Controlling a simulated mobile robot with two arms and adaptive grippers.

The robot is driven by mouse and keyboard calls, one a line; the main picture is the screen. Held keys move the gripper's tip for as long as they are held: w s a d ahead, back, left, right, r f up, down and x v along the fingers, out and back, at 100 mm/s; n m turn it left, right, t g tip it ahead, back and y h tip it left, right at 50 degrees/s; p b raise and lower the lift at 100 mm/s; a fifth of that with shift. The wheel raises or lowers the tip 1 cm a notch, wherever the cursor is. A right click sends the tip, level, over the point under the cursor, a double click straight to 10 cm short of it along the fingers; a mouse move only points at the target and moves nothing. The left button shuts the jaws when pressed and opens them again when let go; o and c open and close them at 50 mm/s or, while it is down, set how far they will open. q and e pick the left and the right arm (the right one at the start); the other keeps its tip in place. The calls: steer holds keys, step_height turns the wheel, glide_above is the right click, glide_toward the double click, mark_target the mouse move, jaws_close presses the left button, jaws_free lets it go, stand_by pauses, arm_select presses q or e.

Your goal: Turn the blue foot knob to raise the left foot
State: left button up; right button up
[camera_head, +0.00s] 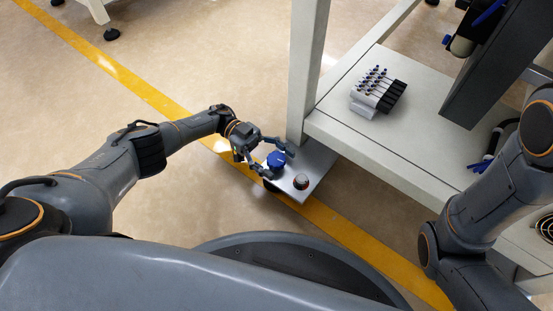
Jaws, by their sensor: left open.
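The blue foot knob (276,160) sits on a grey metal foot plate (318,160) at the base of the white frame's near-left leg. My left gripper (275,158) is open at the knob, with one finger on its far side and one on its near side. I cannot tell whether the fingers touch the knob. The underside of the foot is mostly hidden; a dark part shows below the plate's left edge. My right arm is at the right edge, and its gripper is out of view.
A round metal-topped part (301,182) stands on the plate close to the knob. The white frame's post (308,70) rises just behind. A white shelf (420,135) carries a valve block (378,92) with blue fittings. Open floor with a yellow line (130,85) lies left.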

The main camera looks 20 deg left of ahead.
mark_target(277, 159)
arm_select(q)
steer(key=shift+r, duration=0.15)
step_height(277, 159, up, 10)
steer(key=shift+f, duration=0.1)
stand_by(0.5)
